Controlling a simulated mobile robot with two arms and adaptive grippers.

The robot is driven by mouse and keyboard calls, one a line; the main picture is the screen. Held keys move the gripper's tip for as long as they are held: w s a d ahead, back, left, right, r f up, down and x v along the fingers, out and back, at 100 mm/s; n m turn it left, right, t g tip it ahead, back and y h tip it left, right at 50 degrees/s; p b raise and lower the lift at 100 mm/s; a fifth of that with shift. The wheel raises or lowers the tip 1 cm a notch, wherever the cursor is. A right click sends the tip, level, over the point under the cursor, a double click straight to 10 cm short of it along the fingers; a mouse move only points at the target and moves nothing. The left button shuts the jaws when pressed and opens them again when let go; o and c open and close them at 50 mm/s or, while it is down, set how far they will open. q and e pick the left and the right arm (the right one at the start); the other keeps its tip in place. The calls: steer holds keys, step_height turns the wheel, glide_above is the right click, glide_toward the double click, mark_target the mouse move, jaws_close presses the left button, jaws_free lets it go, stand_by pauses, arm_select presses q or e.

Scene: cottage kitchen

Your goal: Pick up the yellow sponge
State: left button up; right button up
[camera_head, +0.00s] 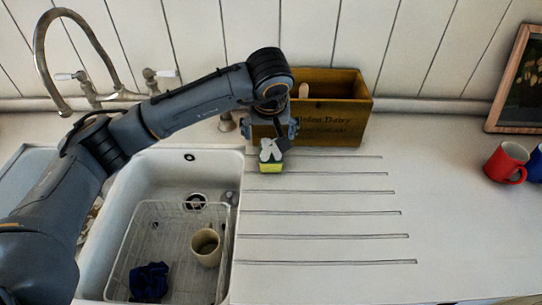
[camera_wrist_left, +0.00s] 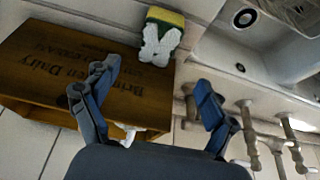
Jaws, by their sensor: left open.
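The yellow sponge (camera_head: 271,168), with a darker green layer, sits on the white drainboard just right of the sink. A white piece (camera_head: 270,149) adjoins it, like a small holder or figure. In the left wrist view the sponge (camera_wrist_left: 165,16) is at the top, beyond the fingertips, with the white piece (camera_wrist_left: 159,45) on its near side. My left gripper (camera_head: 275,130) is behind the sponge, close to the wooden crate. It is open and empty in the wrist view (camera_wrist_left: 155,85), with the sponge apart from both fingers. My right gripper is not in view.
A wooden crate (camera_head: 340,125) stands right beside my left gripper. The sink (camera_head: 120,210) holds a wire basket, a cream cup (camera_head: 206,247) and a dark blue cloth (camera_head: 148,282). Taps stand behind it. A red mug (camera_head: 506,162) is far right.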

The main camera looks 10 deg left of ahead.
mark_target(271, 150)
arm_select(q)
steer(key=p+x, duration=0.1)
steer(key=x, duration=0.5)
steer(key=shift+w+f, duration=0.1)
steer(key=shift+w, duration=0.05)
steer(key=shift+f+p, duration=0.25)
steer(key=shift+p, duration=0.15)
steer(key=p+x, duration=0.1)
steer(key=x, duration=0.2)
steer(key=shift+w+d+f+p, duration=0.15)
steer(key=shift+f+p, duration=0.15)
steer(key=shift+p, duration=0.05)
steer(key=shift+w+f, duration=0.25)
steer(key=shift+f, duration=0.25)
steer(key=shift+f+b, duration=0.25)
steer(key=shift+b, duration=0.2)
steer(key=c, duration=0.8)
